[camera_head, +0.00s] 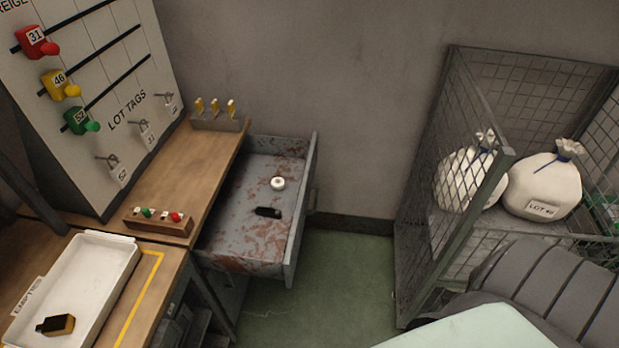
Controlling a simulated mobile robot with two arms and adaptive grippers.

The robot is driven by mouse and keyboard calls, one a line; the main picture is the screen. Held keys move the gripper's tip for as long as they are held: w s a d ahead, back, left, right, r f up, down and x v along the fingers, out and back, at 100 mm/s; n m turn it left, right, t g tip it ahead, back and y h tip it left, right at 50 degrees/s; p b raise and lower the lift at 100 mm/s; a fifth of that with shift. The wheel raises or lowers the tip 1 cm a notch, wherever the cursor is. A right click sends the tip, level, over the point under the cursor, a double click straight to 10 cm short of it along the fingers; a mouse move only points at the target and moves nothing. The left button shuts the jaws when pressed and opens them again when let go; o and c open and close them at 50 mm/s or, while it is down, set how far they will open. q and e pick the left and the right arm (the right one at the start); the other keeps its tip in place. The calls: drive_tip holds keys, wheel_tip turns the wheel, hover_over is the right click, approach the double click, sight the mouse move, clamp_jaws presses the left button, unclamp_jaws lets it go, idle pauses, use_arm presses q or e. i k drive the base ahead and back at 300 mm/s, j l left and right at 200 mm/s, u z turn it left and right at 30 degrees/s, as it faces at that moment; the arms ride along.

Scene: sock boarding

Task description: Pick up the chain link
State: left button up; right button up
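No chain link can be made out for certain. A small dark oblong piece (268,212) lies flat in the open, rust-stained metal drawer (240,245); it could be the link, but it is too small to tell. A small white round piece (277,183) with a darker centre lies just behind it in the same drawer, apart from it. Neither of my grippers is in view.
A white tray (108,262) on the wooden bench holds a black and tan block (56,325). A small wooden rack (158,221) with green and red pieces stands beside the drawer. A wire cage (445,170) with white sacks (543,185) stands at right. Green floor lies between.

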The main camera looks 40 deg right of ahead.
sight(259, 211)
drive_tip(key=z, duration=0.75)
drive_tip(key=i+l, duration=0.5)
drive_tip(key=l, duration=0.15)
